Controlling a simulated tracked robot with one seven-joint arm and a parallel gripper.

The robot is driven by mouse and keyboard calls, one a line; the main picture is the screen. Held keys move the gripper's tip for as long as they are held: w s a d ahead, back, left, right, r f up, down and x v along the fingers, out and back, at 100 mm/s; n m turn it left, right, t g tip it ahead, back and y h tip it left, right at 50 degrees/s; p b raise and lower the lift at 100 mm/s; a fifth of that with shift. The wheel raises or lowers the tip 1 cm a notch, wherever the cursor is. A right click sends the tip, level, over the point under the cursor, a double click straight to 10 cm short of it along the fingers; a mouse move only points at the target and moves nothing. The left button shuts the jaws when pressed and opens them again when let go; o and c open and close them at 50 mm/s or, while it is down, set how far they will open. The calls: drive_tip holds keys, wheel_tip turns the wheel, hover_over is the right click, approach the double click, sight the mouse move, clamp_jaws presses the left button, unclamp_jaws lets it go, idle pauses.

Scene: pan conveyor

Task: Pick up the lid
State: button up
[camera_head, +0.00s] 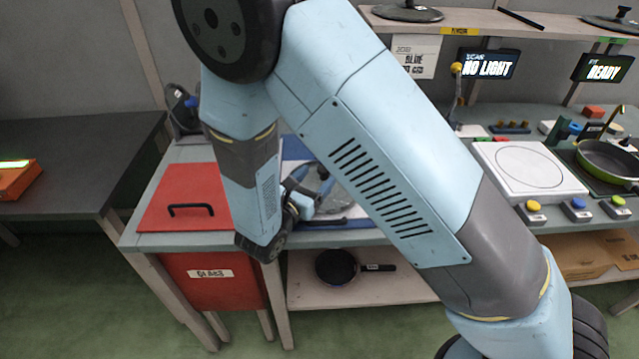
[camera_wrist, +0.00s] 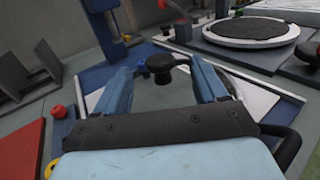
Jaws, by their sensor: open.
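A glass lid (camera_wrist: 165,98) with a black knob (camera_wrist: 160,64) lies in the wrist view, over a blue and white surface. In the head view the lid (camera_head: 325,180) is partly hidden by my arm. My gripper (camera_wrist: 163,74) is open, with one blue finger on each side of the knob. The knob appears between the fingers; I cannot tell whether either finger touches it. My gripper also shows in the head view (camera_head: 306,198), low over the lid. Other dark lids sit on the upper shelf, at its left part (camera_head: 407,13) and far right (camera_head: 610,23).
A red panel with a black handle (camera_head: 187,210) is left of my gripper. A dark pan (camera_head: 337,266) is on the lower shelf. Screens read "NO LIGHT" (camera_head: 487,64) and "READY" (camera_head: 603,68).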

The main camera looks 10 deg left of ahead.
drive_tip(key=shift+x, duration=1.05)
drive_tip(key=shift+c, duration=0.2)
clamp_jaws()
